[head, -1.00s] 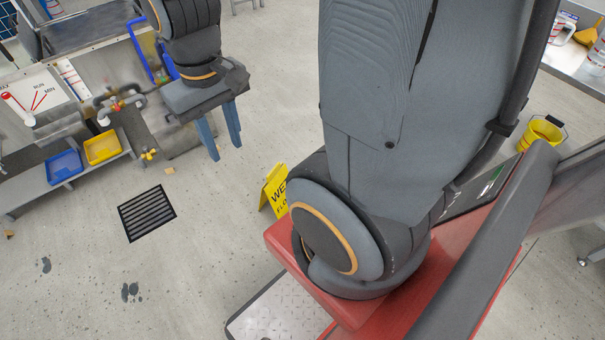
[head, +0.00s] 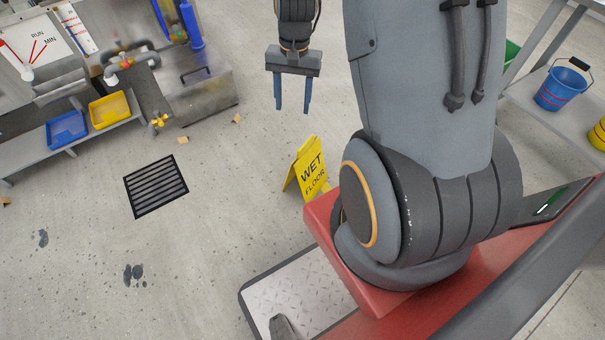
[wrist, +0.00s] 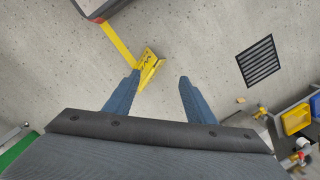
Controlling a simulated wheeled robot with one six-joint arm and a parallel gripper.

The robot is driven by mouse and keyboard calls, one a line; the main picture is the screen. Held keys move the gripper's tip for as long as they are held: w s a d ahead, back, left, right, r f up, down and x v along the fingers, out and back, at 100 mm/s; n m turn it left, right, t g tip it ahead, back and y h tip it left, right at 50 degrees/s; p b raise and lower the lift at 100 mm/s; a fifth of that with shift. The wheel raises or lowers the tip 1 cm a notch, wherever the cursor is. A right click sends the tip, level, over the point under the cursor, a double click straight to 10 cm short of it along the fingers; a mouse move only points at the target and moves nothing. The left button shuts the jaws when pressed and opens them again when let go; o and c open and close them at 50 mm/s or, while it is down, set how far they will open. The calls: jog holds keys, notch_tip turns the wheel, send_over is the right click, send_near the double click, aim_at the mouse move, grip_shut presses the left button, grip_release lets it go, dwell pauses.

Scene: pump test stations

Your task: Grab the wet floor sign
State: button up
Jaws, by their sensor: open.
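The wet floor sign (head: 309,171) is a yellow folding A-frame with black lettering. It stands on the floor beside my red base in the head view, partly hidden behind the base's corner. My gripper (head: 292,111) hangs above and behind the sign in that view, fingers pointing down, open and empty. In the wrist view the sign (wrist: 148,67) lies beyond my blue fingertips (wrist: 160,78), closer to the left finger. There is a gap between the fingers and I see no grip on the sign.
A floor drain grate (head: 156,186) lies left of the sign. A bench holds a blue tray (head: 67,129) and a yellow tray (head: 109,110), beside a metal cabinet (head: 202,92). A blue bucket (head: 561,89) stands on a shelf at right. The floor between grate and sign is clear.

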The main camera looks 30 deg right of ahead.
aim_at(308, 141)
jog(key=w+d+f+m+b, duration=0.1)
jog(key=d+f+b, duration=0.1)
jog(key=f, duration=0.6)
jog(key=w+d+f+m+b, duration=0.2)
jog(key=d+f+b, duration=0.1)
jog(key=f, duration=0.6)
jog(key=w+d+f+m+b, duration=0.2)
jog(key=d+f+b, duration=0.1)
jog(key=f, duration=0.6)
jog(key=shift+d+f+y+b, duration=0.15)
jog(key=shift+y+b, duration=0.15)
jog(key=shift+b, duration=0.4)
jog(key=shift+s+a+f+b, duration=0.15)
jog(key=shift+a+f+b, duration=0.2)
jog(key=shift+f, duration=0.6)
jog(key=shift+s+a+f+b, duration=0.15)
jog(key=shift+f+b, duration=0.25)
jog(key=shift+f, duration=0.55)
jog(key=shift+s+a+f+b, duration=0.1)
jog(key=shift+a+f+b, duration=0.25)
jog(key=shift+f, duration=0.6)
jog(key=shift+f, duration=0.25)
grip_shut()
